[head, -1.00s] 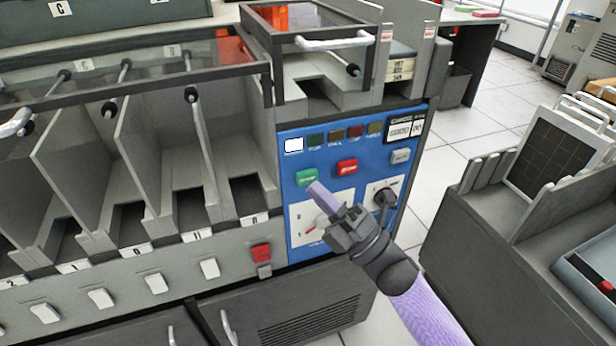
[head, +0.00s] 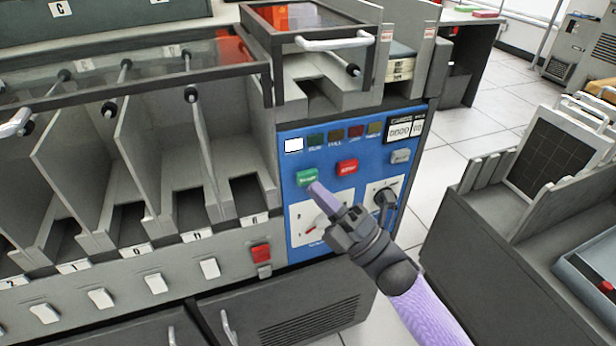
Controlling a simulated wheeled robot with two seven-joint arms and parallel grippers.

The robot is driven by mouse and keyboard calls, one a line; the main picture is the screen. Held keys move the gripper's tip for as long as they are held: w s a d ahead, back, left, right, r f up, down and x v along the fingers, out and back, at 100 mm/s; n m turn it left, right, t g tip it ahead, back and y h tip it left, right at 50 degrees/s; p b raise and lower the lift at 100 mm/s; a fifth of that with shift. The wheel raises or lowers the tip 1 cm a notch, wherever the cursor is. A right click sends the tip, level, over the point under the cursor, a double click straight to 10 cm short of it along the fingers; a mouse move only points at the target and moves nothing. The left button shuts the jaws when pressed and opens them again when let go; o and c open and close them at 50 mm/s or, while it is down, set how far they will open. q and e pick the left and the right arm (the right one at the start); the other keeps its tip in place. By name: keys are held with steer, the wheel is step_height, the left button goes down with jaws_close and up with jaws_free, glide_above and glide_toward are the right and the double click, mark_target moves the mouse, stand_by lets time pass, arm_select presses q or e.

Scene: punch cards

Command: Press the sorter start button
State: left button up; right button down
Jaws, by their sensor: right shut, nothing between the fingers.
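The green start button (head: 306,178) is on the blue control panel (head: 325,170) of the card sorter, at its left side. My right gripper (head: 314,188) is shut and empty. Its lilac fingertips are at the lower right edge of the green button; I cannot tell whether they touch it. A red button (head: 347,167) is to the right of the green one. In the row of lamps above, the leftmost white lamp (head: 293,145) is lit and the others look dark. My left gripper is not in view.
A counter display (head: 404,129) is at the panel's upper right, and a black dial (head: 385,197) below it. Card pockets (head: 130,180) with grey dividers fill the left. A dark cabinet (head: 510,230) stands at the right, with tiled floor (head: 440,180) between.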

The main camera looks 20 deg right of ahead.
steer(key=shift+w, duration=0.1)
steer(key=shift+w, duration=0.3)
steer(key=shift+w, duration=0.15)
stand_by(0.4)
